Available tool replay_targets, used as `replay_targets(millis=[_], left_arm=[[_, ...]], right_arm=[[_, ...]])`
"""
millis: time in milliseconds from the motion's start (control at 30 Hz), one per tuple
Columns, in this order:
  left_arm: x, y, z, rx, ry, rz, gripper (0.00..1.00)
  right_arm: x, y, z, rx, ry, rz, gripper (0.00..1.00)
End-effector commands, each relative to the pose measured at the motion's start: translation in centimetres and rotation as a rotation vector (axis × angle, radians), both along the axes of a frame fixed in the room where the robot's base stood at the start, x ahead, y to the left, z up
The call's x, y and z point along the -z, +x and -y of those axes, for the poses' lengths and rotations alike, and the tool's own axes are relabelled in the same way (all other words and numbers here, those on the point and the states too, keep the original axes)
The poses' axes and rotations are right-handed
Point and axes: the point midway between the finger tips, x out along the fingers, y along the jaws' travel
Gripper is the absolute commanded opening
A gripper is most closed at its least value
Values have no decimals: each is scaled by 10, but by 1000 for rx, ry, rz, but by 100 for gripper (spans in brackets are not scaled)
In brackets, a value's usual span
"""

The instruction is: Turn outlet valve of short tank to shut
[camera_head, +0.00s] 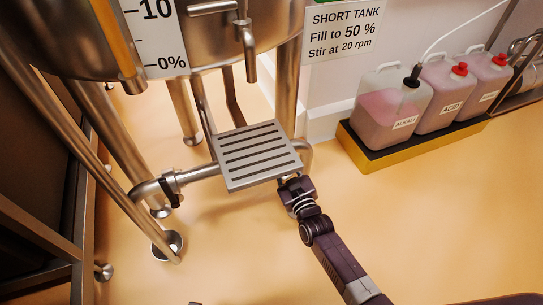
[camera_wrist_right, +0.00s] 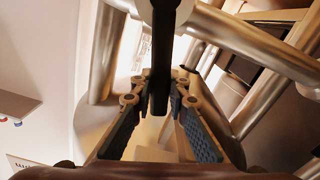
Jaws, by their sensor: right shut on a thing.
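The short tank (camera_head: 215,45) is a steel vessel at the top of the head view, with its sign (camera_head: 342,28) on the wall at right. A steel pipe (camera_head: 200,173) runs below it, partly hidden by a slatted plate (camera_head: 257,155). My right gripper (camera_head: 296,187) is at the pipe's right end, just below the plate's near right corner. In the wrist view, a black bar-shaped valve handle (camera_wrist_right: 163,55) reaches down between the fingers of the right gripper (camera_wrist_right: 161,118), which is shut on it. The valve body is hidden. My left gripper is out of view.
Steel legs (camera_head: 110,125) and a dark frame (camera_head: 40,230) stand at left. A black clamp or lever (camera_head: 172,190) sits on the pipe's left part. Several pink jugs (camera_head: 390,110) stand in a yellow tray (camera_head: 420,148) at right. The floor in front is clear.

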Motion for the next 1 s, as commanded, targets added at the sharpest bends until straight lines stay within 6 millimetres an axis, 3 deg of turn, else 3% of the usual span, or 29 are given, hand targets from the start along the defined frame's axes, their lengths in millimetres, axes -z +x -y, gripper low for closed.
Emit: replay_targets(millis=[500,1000], left_arm=[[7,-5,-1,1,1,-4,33],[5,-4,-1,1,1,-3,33]], right_arm=[[-1,9,29,2,321,-107,0],[-2,12,39,9,384,-124,0]])
